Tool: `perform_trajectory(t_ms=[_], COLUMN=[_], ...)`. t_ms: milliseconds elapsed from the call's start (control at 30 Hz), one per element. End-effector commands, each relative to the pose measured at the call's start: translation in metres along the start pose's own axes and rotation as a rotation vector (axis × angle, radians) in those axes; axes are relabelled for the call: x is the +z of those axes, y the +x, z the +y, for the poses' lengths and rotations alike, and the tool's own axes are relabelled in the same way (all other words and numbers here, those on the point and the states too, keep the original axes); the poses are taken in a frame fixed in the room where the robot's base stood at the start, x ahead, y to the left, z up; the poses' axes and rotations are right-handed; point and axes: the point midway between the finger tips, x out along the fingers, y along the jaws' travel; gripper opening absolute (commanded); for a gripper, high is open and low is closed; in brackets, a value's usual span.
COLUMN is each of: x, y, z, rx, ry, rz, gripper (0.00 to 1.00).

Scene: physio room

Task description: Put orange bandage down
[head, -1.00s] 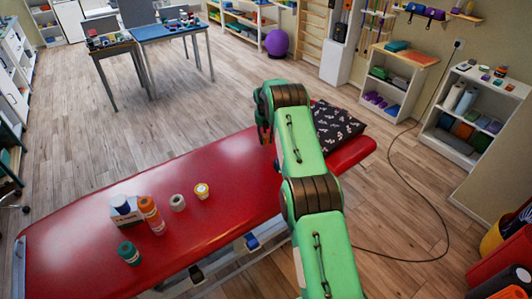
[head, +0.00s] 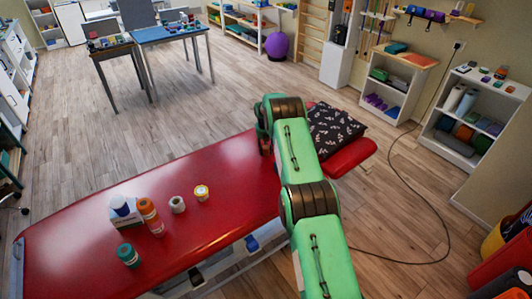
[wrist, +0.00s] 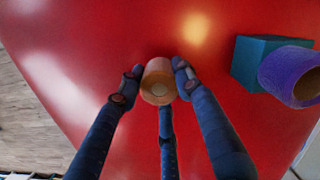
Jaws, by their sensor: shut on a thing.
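My gripper (wrist: 156,72) is shut on the orange bandage (wrist: 159,90), a pale orange roll held between its fingertips in the wrist view. Below the roll is the red couch top (wrist: 105,60); I cannot tell whether the roll touches it. In the head view my gripper (head: 264,140) is low over the couch (head: 120,205), near its pillow end. My arm hides most of the gripper and the roll there.
In the wrist view, a teal box (wrist: 262,58) and a purple roll (wrist: 295,75) lie right of my gripper. In the head view, a patterned pillow (head: 335,128) lies beyond my arm.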

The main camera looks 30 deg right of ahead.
Motion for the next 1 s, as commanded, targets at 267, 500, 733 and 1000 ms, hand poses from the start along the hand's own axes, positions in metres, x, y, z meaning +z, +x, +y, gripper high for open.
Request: perform_trajectory(t_ms=[267, 500, 733, 1000], x=[-0.0010, -0.0014, -0.0016, -0.0017], y=[0.0138, 0.0152, 0.0162, 0.0159], z=[0.0003, 0.0001, 0.0001, 0.0000], rx=[0.000, 0.000, 0.000, 0.000], ry=[0.000, 0.000, 0.000, 0.000], rz=[-0.001, 0.000, 0.000, 0.000], gripper=[0.09, 0.09, 0.54, 0.54])
